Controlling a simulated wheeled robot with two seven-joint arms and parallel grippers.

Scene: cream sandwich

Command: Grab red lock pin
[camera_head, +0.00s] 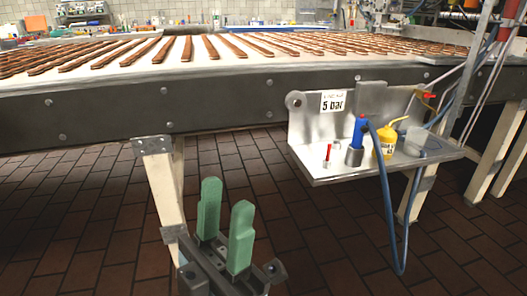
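The red lock pin (328,152) stands upright in a small metal base at the left front of a steel shelf (325,174). The shelf hangs on the side of the conveyor table. My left gripper (225,222) is in the lower middle of the head view, with two green fingers pointing up. The fingers are apart with nothing between them. The gripper is to the left of and lower in the picture than the pin, not touching it. My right gripper is not in view.
On the shelf, right of the pin, are a blue-handled tool (357,140) with a hanging blue hose (386,215), a yellow oil can (386,142) and a clear cup (415,142). A "5 bar" sign (333,102) is above. A table leg (162,190) stands beside my gripper.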

